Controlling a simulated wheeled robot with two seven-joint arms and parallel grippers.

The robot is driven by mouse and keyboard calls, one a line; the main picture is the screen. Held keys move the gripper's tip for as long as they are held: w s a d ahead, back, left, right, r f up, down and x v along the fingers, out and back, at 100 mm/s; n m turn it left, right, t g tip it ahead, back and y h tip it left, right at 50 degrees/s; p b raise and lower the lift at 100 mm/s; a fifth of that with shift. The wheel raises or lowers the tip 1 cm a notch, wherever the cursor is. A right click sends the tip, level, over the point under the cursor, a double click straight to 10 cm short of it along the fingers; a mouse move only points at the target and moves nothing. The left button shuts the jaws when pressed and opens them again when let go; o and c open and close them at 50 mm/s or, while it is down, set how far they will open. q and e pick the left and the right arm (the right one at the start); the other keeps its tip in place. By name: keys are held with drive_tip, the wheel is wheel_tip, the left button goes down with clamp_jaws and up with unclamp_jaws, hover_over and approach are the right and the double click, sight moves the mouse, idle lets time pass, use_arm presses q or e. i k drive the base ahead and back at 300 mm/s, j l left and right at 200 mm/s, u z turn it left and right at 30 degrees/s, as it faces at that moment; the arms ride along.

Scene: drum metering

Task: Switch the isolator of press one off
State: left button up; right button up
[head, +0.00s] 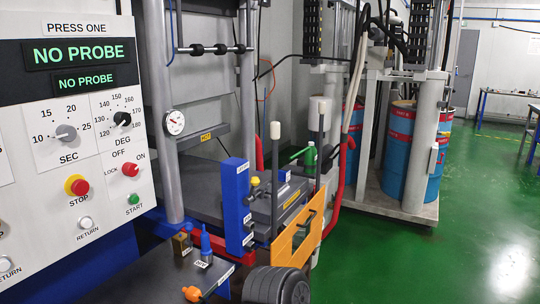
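The press one panel (70,120) fills the left side of the head view, with a "PRESS ONE" label on top. Its isolator is a red rotary knob (129,170) at the panel's lower right. "LOCK" is marked to its left, "OFF" above left and "ON" above right. The knob's handle appears to lean up and right, toward "ON". A green START button (134,198) sits just below it. A red STOP button (77,185) on a yellow collar is to its left. Neither of my grippers shows in this view.
A dark bench (165,280) stands below the panel with a blue-capped item (206,243), a brass block (181,243) and an orange-ended item (193,294). A blue upright block (236,205) and orange frame (297,238) stand right. Green floor (470,230) is open farther right.

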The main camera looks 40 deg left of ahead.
sight(130, 169)
drive_tip(key=i, duration=2.45)
drive_tip(key=i+u, duration=0.15)
drive_tip(key=u, duration=2.6)
drive_tip(key=l, duration=0.1)
